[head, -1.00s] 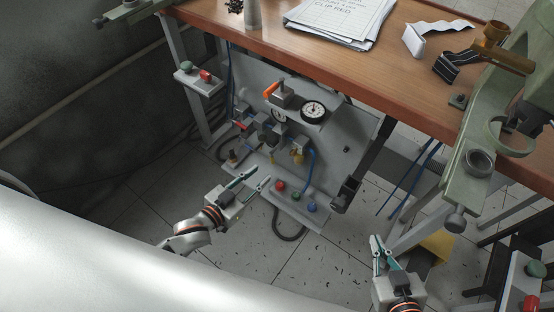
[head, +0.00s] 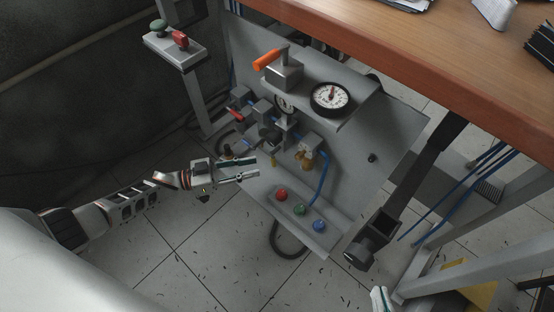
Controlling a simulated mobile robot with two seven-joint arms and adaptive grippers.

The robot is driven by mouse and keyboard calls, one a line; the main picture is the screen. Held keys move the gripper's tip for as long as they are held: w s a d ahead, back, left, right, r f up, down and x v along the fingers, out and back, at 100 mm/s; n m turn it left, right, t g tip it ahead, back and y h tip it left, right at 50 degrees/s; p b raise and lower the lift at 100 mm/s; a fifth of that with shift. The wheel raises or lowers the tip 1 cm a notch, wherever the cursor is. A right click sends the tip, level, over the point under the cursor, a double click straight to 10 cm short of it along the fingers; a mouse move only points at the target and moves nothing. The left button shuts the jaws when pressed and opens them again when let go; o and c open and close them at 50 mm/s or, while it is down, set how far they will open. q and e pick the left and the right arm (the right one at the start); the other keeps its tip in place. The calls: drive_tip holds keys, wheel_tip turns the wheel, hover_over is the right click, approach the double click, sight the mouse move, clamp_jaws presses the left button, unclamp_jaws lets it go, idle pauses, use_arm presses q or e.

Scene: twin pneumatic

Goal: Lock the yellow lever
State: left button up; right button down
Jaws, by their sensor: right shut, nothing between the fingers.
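The pneumatic panel (head: 385,130) stands tilted under the table and carries several valves. A small yellow piece, which may be the yellow lever, is too small to make out clearly among the lower valves. A brass-yellow fitting (head: 304,158) sits to its right, with a blue hose beside it. My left gripper (head: 257,166) is open and empty, with its fingertips at the panel's lower left, close to the lower valves; I cannot tell whether they touch. Only the fingertips of my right gripper (head: 380,299) show at the bottom edge, closed together and away from the panel.
An orange lever (head: 268,60) and a dial gauge (head: 332,97) are on the upper panel. A red lever (head: 236,116) is at its left. Red (head: 281,194), green (head: 299,209) and blue (head: 319,226) buttons line the lower ledge. The wooden table (head: 400,50) overhangs the panel's upper right.

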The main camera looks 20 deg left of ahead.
sight(273, 161)
use_arm(q)
drive_tip(key=x, duration=0.8)
drive_tip(key=shift+a+r, duration=0.1)
clamp_jaws()
